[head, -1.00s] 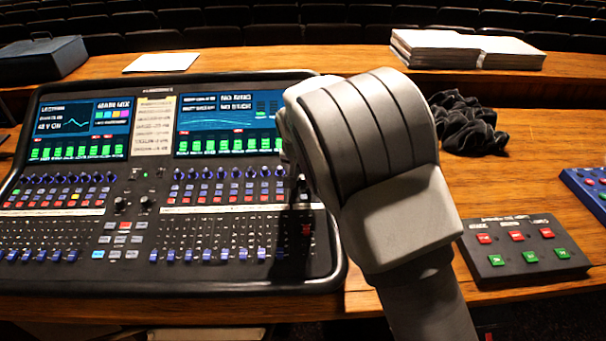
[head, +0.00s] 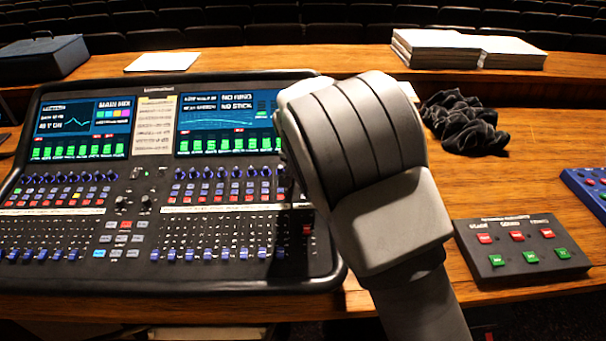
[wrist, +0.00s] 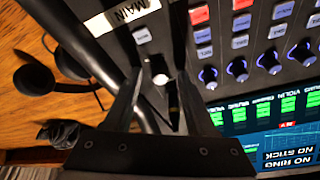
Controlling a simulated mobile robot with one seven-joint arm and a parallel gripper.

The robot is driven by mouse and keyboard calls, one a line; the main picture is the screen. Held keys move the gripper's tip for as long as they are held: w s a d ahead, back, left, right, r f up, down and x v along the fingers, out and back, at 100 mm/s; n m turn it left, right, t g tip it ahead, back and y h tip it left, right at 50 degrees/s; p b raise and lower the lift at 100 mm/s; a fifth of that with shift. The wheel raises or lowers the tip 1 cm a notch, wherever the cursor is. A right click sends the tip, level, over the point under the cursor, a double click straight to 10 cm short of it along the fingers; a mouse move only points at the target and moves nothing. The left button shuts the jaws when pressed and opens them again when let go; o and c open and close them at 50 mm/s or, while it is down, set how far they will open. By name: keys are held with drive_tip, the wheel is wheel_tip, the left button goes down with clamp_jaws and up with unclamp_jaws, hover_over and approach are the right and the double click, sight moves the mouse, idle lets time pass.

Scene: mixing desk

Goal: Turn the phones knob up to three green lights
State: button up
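The mixing desk (head: 140,190) fills the left of the head view, with two screens, rows of knobs and faders. In the wrist view, a small pale-capped knob (wrist: 159,78) sits on the dark panel, near a strip reading MAIN (wrist: 125,13). I cannot read a phones label on it. My gripper (wrist: 160,82) has its two dark fingers apart, one on each side of this knob in the picture. Contact with it cannot be told. In the head view my arm hides the gripper and the desk's right edge. I cannot make out the phones lights.
A button box (head: 520,270) with red and green buttons stands to the right. A crumpled black cloth (head: 465,125) lies behind it. Paper stacks (head: 465,50) and a dark case (head: 40,58) stand at the back. Black headphones (wrist: 35,78) lie beside the desk in the wrist view.

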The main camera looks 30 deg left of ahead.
drive_tip(key=v, duration=1.7)
drive_tip(key=shift+s+r+p, duration=0.15)
drive_tip(key=shift+r+p, duration=0.05)
drive_tip(key=shift+p, duration=0.15)
